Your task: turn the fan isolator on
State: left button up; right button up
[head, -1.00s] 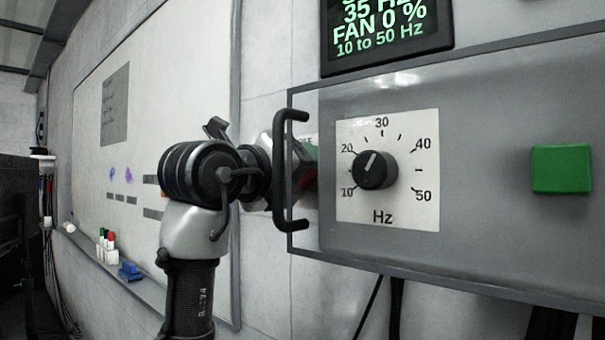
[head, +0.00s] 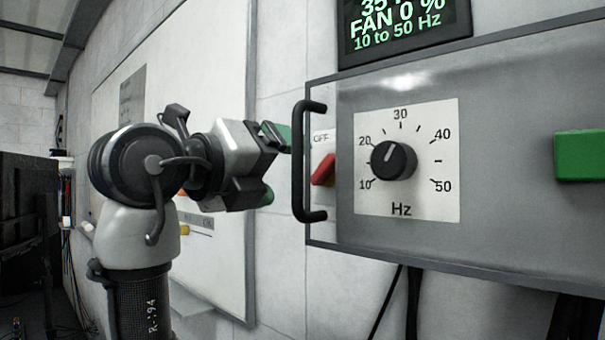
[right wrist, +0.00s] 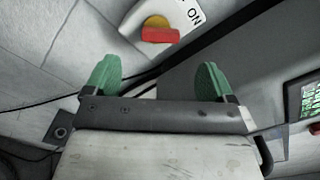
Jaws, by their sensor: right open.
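The fan isolator's red handle (head: 323,170) shows in the head view below an "OFF" mark, just right of the black pull handle. It looks slanted. In the right wrist view the red handle (right wrist: 160,35) sits on a yellow disc on a white plate (right wrist: 190,14) marked "ON". I cannot tell its exact setting. My right gripper (head: 276,166) is open and empty, left of the isolator and apart from it. Its green fingertips (right wrist: 157,75) stand wide apart in the right wrist view, with the isolator beyond the gap. My left gripper is not in view.
The black pull handle (head: 298,160) stands out from the grey cabinet (head: 500,110), close to my gripper. The cabinet carries an Hz knob (head: 394,160) and a green button (head: 581,156). The display (head: 400,25) reads "FAN 0 %". A whiteboard (head: 215,90) hangs behind my arm.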

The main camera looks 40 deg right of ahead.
jog(key=shift+s+a, duration=0.1)
jog(key=shift+a, duration=1.1)
